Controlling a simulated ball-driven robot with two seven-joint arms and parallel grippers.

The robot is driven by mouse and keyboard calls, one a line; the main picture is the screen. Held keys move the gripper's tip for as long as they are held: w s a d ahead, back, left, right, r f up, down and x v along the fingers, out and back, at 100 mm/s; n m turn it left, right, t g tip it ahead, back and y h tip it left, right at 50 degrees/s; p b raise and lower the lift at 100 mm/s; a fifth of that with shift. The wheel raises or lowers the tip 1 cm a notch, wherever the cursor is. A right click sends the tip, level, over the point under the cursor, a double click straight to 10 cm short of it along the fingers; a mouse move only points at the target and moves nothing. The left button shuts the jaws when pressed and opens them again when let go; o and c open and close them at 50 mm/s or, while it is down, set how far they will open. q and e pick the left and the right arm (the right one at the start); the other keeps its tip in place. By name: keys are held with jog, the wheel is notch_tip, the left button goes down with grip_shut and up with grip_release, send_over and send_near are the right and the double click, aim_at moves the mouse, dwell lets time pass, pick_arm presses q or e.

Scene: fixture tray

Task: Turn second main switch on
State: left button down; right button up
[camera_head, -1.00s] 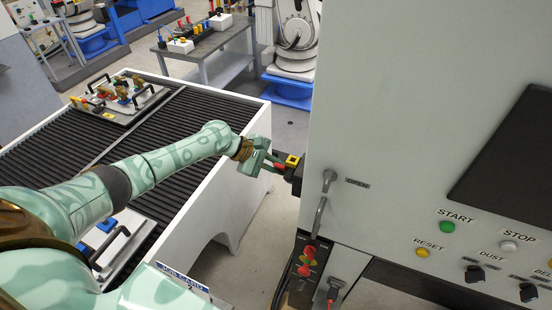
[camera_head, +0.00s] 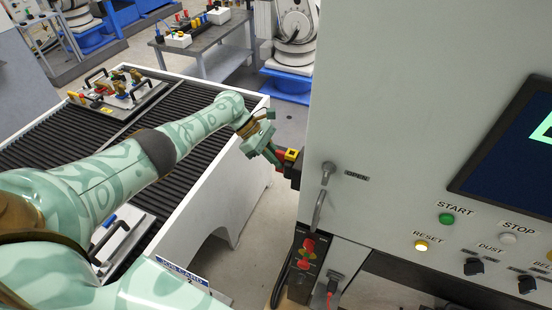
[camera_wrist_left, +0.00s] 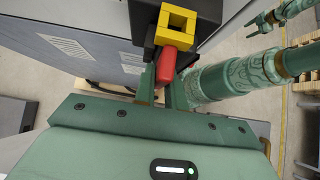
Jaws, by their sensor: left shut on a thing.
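The main switch has a yellow square block (camera_head: 291,154) and a red handle (camera_head: 280,154), on a black mount at the side of the grey machine. In the left wrist view the yellow block (camera_wrist_left: 176,24) sits above the red handle (camera_wrist_left: 166,64). My left gripper (camera_head: 274,155) is shut on the red handle, whose lower part lies between its fingers (camera_wrist_left: 162,86). My right gripper (camera_wrist_left: 255,24) shows small at the upper right of the left wrist view; its finger opening is too small to tell.
The grey machine (camera_head: 400,110) fills the right side, with a lit screen (camera_head: 505,165), a green START button (camera_head: 446,218) and a lit yellow RESET button (camera_head: 421,245). A white-sided conveyor table (camera_head: 215,200) stands under my left arm. A fixture tray (camera_head: 140,99) lies at its far end.

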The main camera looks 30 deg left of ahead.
pick_arm(q)
jog(key=shift+s+f, duration=0.1)
jog(key=shift+f, duration=0.05)
jog(key=c, duration=1.6)
grip_release()
jog(key=shift+o, duration=0.7)
jog(key=shift+d, duration=0.1)
jog(key=v, duration=1.6)
jog(key=shift+b, duration=0.4)
